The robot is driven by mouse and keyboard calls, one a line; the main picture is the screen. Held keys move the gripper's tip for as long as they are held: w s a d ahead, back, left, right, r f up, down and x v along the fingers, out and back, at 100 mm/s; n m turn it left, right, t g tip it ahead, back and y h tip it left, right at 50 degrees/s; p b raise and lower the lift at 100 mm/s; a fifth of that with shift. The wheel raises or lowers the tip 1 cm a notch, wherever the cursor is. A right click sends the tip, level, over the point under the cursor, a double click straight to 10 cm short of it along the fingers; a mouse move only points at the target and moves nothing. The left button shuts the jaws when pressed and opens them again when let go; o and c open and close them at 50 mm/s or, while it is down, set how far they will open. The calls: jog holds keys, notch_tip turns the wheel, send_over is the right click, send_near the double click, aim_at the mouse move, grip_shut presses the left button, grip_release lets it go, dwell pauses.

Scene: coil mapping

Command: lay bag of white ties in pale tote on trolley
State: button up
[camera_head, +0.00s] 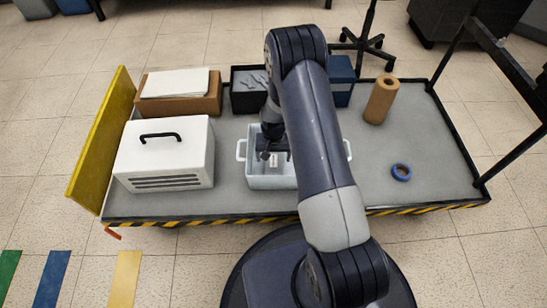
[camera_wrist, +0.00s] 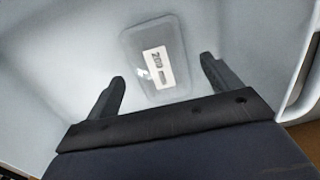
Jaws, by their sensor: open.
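The pale tote (camera_head: 262,182) stands on the grey trolley (camera_head: 440,160), near its front edge, with a handle at each side. In the wrist view the pale grey inside of the tote (camera_wrist: 60,60) fills most of the picture. The bag of white ties (camera_wrist: 155,62) is a clear, flat packet with a white label, lying on the tote floor. My gripper (camera_wrist: 162,85) is open above the bag, one finger to either side and apart from it. In the head view my gripper (camera_head: 273,155) is down in the tote, partly hidden by my arm.
A white case (camera_head: 165,150) with a black handle stands left of the tote. Behind are a cardboard box (camera_head: 180,105), a dark bin (camera_head: 245,97) and a blue box (camera_head: 342,85). A brown roll (camera_head: 381,100) and blue tape ring (camera_head: 401,172) are at right, with free room around them.

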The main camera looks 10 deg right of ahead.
aim_at(273, 161)
notch_tip(273, 161, up, 10)
jog(key=p, duration=0.3)
